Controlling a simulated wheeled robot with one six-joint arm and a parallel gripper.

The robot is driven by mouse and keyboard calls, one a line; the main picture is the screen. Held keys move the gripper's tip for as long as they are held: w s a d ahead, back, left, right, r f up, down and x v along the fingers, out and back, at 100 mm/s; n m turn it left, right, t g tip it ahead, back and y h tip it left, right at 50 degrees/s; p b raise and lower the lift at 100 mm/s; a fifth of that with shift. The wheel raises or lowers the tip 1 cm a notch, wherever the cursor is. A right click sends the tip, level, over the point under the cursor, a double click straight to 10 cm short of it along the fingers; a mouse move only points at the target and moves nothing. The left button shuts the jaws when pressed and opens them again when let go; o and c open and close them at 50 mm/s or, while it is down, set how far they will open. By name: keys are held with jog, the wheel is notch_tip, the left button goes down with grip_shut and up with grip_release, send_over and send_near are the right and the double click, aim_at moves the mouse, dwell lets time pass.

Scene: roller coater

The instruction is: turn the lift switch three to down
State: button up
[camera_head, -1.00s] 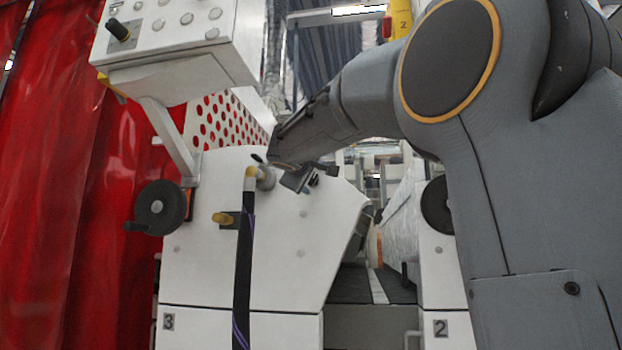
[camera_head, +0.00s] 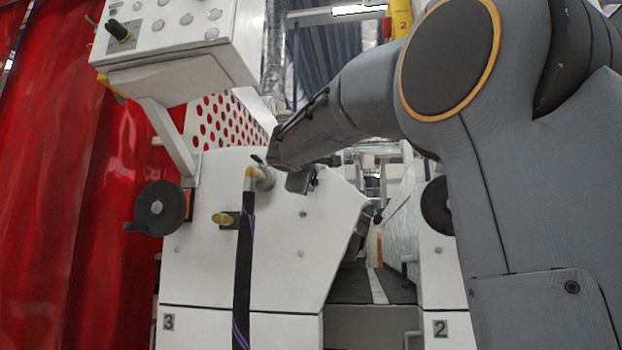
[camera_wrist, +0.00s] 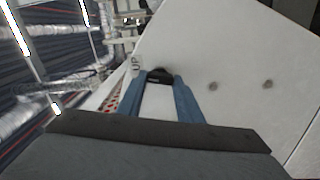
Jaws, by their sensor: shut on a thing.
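The lift switch of unit three (camera_wrist: 160,73) is a small black knob on the white side panel (camera_wrist: 225,65). The letters "UP" stand beside it, to its upper left in the wrist view. My gripper (camera_wrist: 164,80) has its two blue fingers on either side of the knob and is shut on it. In the head view my gripper (camera_head: 301,181) is at the upper part of the panel marked 3 (camera_head: 260,270), right of the pipe fitting. My wrist hides the switch there, and its exact angle cannot be told.
A brass-ended hose (camera_head: 244,260) hangs just left of my gripper. A black handwheel (camera_head: 161,208) and a control box (camera_head: 180,50) are farther left, before a red curtain (camera_head: 60,170). Unit two's panel (camera_head: 440,270) stands to the right, across a gap.

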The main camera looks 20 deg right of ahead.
jog(key=shift+f+n+p, duration=0.15)
jog(key=shift+n+p, duration=1.2)
jog(key=shift+n, duration=2.95)
jog(key=o, duration=1.1)
jog(key=v, duration=0.7)
jog(key=shift+s+a, duration=0.2)
jog(key=shift+s, duration=0.15)
